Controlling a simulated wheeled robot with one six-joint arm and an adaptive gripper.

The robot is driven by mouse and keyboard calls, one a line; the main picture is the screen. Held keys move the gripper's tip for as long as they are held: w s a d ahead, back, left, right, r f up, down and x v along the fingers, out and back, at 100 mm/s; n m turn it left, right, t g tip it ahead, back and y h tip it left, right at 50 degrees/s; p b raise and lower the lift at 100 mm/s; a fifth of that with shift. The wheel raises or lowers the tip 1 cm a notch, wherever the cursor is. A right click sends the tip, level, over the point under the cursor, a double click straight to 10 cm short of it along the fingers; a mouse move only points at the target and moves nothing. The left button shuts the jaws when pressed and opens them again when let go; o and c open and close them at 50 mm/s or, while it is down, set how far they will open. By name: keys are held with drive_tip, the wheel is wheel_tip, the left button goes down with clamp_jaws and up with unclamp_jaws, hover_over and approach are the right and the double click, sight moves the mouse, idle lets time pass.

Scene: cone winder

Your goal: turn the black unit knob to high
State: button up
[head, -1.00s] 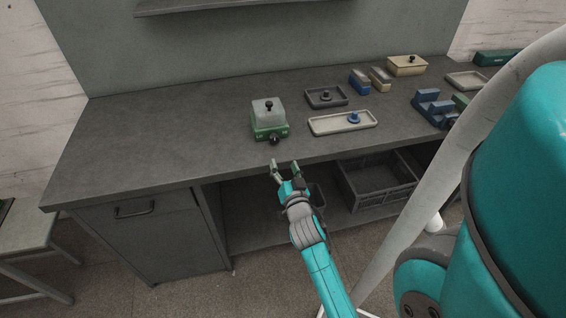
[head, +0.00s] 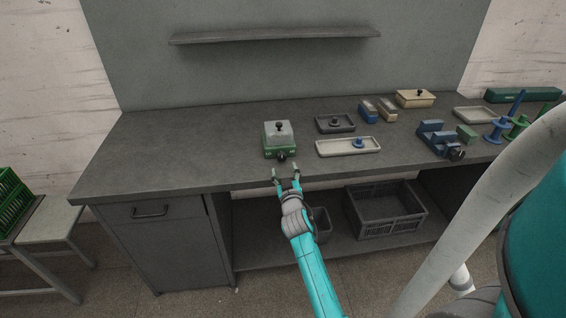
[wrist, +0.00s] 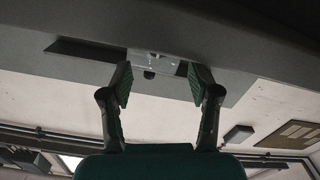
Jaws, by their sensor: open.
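The green unit (head: 280,151) with a clear lid stands near the front edge of the grey bench in the head view.
A dark tray (head: 335,123) and a pale tray with a blue knobbed piece (head: 358,143) lie right of the unit. The bench (head: 160,150) is clear on the left. A grey crate (head: 386,208) sits on the shelf below.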

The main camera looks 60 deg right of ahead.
sight(282, 159)
drive_tip(key=shift+x, duration=3)
drive_tip(key=c, duration=1.2)
